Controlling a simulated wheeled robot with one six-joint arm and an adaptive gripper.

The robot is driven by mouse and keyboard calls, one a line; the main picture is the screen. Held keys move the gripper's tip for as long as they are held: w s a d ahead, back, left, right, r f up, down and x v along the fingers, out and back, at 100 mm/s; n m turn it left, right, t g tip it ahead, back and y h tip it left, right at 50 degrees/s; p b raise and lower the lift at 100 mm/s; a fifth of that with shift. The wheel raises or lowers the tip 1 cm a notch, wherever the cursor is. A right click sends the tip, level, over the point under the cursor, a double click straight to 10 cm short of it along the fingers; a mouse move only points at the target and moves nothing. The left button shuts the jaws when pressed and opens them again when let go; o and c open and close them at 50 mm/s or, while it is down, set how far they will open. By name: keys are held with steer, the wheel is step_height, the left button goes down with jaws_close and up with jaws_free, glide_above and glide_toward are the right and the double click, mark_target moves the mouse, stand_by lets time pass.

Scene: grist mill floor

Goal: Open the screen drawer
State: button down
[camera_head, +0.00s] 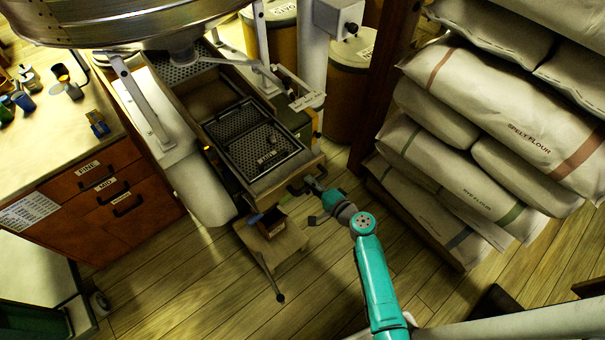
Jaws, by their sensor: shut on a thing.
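The screen drawer (222,174) is a wooden drawer under the round metal machine. It is pulled out toward the lower right, and dark perforated screens (258,134) show in it. Its handle (293,189) is on the front face, partly hidden by my gripper. My gripper (303,188) is at the drawer front's right part, shut on the handle. My teal arm reaches up to it from the bottom of the view.
Stacked flour sacks (510,130) stand on a pallet at the right. A small wooden stool (283,243) with a box on it is below the drawer front. A cabinet with labelled drawers (125,205) is at the left. Plank floor (195,290) is clear in front.

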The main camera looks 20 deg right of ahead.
steer(key=f+v, duration=0.1)
steer(key=v, duration=0.8)
steer(key=shift+s+f, duration=0.3)
steer(key=shift+f, duration=0.15)
steer(key=shift+d, duration=0.1)
steer(key=c, duration=1.1)
jaws_free()
steer(key=v, duration=1.2)
